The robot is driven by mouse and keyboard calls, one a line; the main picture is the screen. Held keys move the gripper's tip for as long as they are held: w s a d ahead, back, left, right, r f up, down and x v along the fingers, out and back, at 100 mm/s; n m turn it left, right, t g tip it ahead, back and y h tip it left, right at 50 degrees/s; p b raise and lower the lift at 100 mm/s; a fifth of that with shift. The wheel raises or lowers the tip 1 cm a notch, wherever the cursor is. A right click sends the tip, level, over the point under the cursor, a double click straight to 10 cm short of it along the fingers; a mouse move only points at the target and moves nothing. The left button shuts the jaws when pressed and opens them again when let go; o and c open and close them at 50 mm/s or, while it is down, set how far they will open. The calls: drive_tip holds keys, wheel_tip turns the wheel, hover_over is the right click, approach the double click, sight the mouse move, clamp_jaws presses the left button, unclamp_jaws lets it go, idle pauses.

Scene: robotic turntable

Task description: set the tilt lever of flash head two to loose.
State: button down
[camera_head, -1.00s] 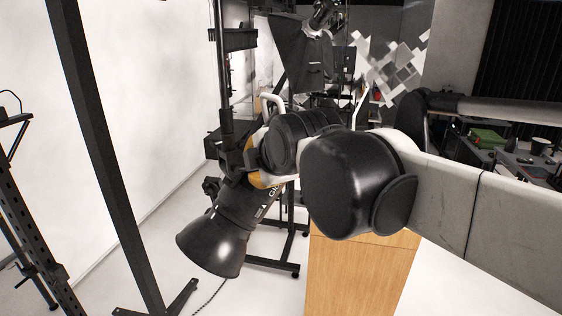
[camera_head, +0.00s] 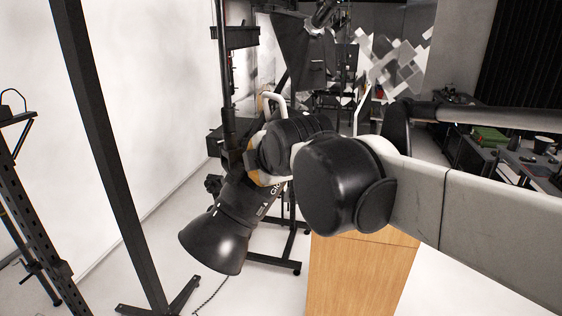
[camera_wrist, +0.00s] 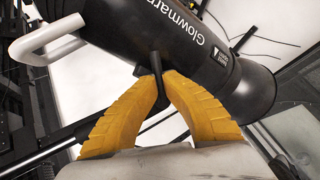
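A black flash head (camera_head: 217,236) with a flared reflector hangs tilted down on a stand at centre left in the head view. In the wrist view its barrel (camera_wrist: 185,35), with white lettering, crosses the top, and a white handle (camera_wrist: 45,38) sticks out at upper left. A short black tilt lever (camera_wrist: 157,63) comes down from the barrel. My gripper (camera_wrist: 161,77) has its yellow fingertips close in on both sides of the lever, apparently touching it. The lever's lower end shows between the fingers. In the head view my arm hides most of the gripper. I cannot read the head's number.
A black stand post (camera_head: 228,85) rises behind the flash head. A wooden box (camera_head: 360,275) stands below my arm. A dark slanted pole (camera_head: 105,150) stands at left. A cluttered table (camera_head: 500,160) is at the right.

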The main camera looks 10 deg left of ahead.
drive_tip(key=shift+f, duration=0.1)
drive_tip(key=shift+d+f+m+g+y+b, duration=0.1)
drive_tip(key=shift+f+m+g+y+b, duration=0.35)
drive_tip(key=shift+m+g, duration=0.25)
drive_tip(key=shift+m+g+y+b, duration=0.3)
drive_tip(key=shift+m+g, duration=0.1)
drive_tip(key=shift+g, duration=0.1)
drive_tip(key=c, duration=1.8)
unclamp_jaws()
drive_tip(key=shift+o, duration=0.3)
drive_tip(key=shift+w+a+f, duration=0.1)
drive_tip(key=shift+w+a, duration=0.05)
drive_tip(key=shift+a, duration=0.1)
drive_tip(key=v, duration=1.2)
